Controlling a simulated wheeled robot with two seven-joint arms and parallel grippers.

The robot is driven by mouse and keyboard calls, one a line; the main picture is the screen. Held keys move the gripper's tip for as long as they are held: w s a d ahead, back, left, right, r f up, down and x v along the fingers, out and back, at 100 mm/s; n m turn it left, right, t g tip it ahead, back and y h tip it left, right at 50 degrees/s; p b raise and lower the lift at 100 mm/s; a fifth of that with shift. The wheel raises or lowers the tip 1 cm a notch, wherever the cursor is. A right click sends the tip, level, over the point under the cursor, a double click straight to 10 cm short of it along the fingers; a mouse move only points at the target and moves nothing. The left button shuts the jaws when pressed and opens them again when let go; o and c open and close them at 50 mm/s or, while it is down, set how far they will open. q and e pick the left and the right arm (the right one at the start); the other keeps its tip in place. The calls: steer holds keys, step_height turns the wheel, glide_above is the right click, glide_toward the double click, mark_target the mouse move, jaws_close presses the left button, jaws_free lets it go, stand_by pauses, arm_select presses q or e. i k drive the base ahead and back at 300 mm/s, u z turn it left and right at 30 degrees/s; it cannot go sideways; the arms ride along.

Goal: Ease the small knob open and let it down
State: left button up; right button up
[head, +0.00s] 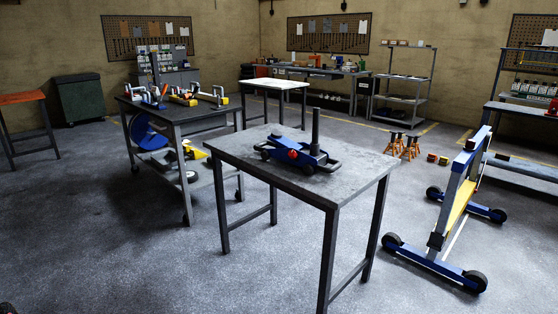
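A blue trolley jack (315,158) with black wheels sits on the grey-topped metal table (240,148) in the middle of the head view. A small red round part (292,154) shows on its near side; at this size I cannot tell whether it is the small knob. I cannot tell the height of the jack's lifting arm. Neither of my grippers is in view, and nothing touches the jack.
The tabletop around the jack is bare. A dark tool cart (185,112) stands behind the table on the left. A blue wheeled frame (455,210) stands on the floor at right, with orange jack stands (402,146) behind. Open floor lies at front left.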

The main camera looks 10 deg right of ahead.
mark_target(292, 153)
steer(key=u, duration=0.95)
steer(key=i, duration=2.55)
steer(key=z, duration=0.9)
